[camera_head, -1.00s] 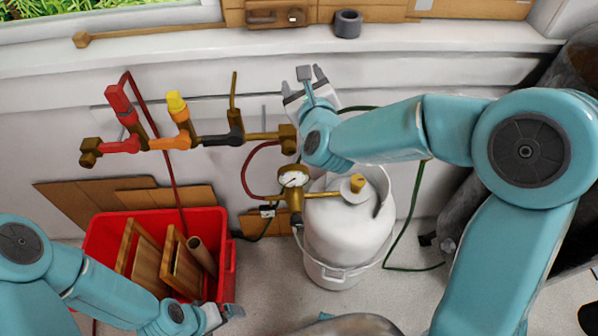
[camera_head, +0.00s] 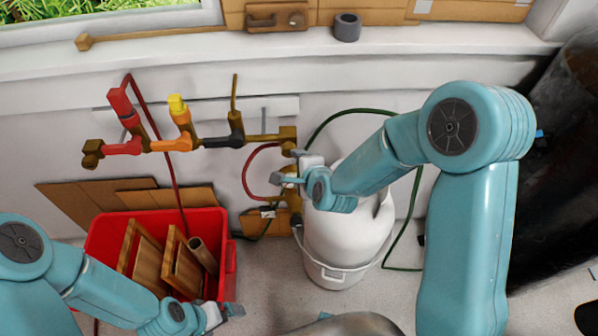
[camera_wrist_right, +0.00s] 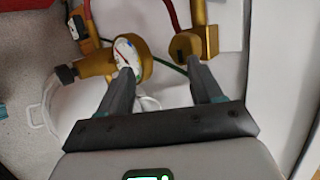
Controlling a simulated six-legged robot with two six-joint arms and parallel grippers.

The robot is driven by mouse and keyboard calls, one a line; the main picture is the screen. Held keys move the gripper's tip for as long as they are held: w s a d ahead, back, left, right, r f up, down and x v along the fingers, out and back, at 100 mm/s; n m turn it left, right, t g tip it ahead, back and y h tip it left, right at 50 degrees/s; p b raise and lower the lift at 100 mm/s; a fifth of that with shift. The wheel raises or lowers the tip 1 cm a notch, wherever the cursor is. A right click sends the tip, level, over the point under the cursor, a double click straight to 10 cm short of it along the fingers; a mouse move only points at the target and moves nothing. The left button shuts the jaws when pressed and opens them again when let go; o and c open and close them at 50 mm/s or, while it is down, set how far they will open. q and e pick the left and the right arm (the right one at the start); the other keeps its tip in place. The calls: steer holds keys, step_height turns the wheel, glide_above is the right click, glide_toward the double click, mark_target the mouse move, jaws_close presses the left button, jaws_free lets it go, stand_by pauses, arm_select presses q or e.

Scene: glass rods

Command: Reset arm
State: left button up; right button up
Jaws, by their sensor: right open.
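My right arm reaches in from the right, and its gripper (camera_head: 287,168) is over the brass fittings beside the white tank (camera_head: 345,240). In the right wrist view the gripper (camera_wrist_right: 160,72) has its two dark fingers apart with nothing held between them. A round gauge (camera_wrist_right: 127,57) shows by the left finger and a brass pipe end (camera_wrist_right: 186,45) by the right one; I cannot tell if they touch. In the head view the gripper hides the gauge. My left gripper (camera_head: 232,311) is at the lower left, beside the red crate (camera_head: 231,255); its jaw opening is unclear.
A brass manifold with red (camera_head: 119,103), yellow (camera_head: 176,104) and black (camera_head: 236,125) parts runs along the wall. A green hose (camera_head: 335,115) loops behind the tank. Wooden boards (camera_head: 178,265) stand in the crate. A dark cylinder (camera_head: 565,170) is at right.

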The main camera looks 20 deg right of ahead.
steer(key=shift+s+a+f+n, duration=0.1)
steer(key=shift+s+f+n, duration=0.4)
steer(key=shift+f, duration=0.15)
steer(key=s+f+n+g+y, duration=0.1)
steer(key=s+f+n+g, duration=0.3)
steer(key=s+f, duration=0.8)
steer(key=s+a+f+n+g+y, duration=0.1)
steer(key=s+a+f+n+g, duration=0.1)
steer(key=s+n, duration=0.4)
steer(key=s+a+f+n+g+y, duration=0.1)
steer(key=s+a+f+n+g, duration=0.1)
steer(key=s+n, duration=0.4)
steer(key=shift+f+n+g, duration=0.3)
steer(key=shift+f+g, duration=0.15)
steer(key=shift+g, duration=0.65)
